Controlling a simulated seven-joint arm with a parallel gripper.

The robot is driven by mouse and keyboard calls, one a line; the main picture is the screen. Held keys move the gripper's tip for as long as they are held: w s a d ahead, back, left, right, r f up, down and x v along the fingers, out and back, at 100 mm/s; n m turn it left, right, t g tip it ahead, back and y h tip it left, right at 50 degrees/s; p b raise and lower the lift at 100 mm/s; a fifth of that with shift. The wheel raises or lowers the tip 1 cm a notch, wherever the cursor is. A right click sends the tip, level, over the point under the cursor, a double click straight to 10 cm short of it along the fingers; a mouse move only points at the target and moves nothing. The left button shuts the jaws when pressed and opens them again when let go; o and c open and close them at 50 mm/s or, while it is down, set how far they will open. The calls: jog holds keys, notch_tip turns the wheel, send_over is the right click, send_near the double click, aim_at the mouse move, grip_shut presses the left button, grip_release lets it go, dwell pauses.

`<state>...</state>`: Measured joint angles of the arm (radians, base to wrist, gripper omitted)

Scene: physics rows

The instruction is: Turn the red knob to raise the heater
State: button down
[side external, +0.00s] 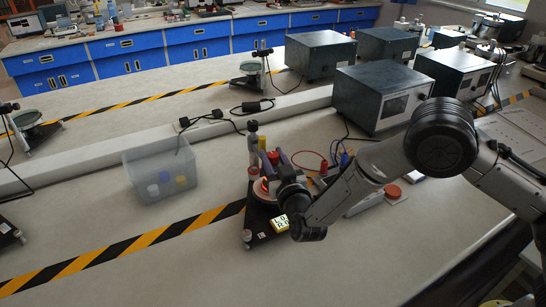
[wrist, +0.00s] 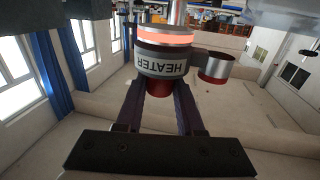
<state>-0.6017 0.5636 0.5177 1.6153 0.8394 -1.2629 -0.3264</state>
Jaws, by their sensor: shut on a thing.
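The heater (wrist: 163,62) is a grey and dark cylinder with an upside-down HEATER label and a glowing orange-red band near its top in the wrist view. The red knob (wrist: 159,88) shows just below the label. The two purple-grey fingers of my gripper (wrist: 159,92) lie on either side of the knob and are shut on it. In the side view, the heater's glow (side external: 264,185) shows beside my gripper (side external: 267,177), on a stand with a dark triangular base (side external: 258,226). My gripper and wrist hide most of the knob there.
A silver ring holder with red (wrist: 215,67) sits right of the heater in the wrist view. A translucent bin (side external: 160,170) with small coloured containers stands left of the stand. Grey boxes (side external: 375,97), cables and a red button (side external: 392,191) lie behind and right.

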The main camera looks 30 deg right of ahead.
jog(key=c, duration=0.5)
grip_release()
jog(key=s, duration=0.4)
jog(key=s+a, duration=0.1)
jog(key=s, duration=0.4)
jog(key=s+a, duration=0.1)
jog(key=s, duration=0.3)
jog(key=shift+s+a, duration=0.25)
jog(key=shift+s, duration=0.1)
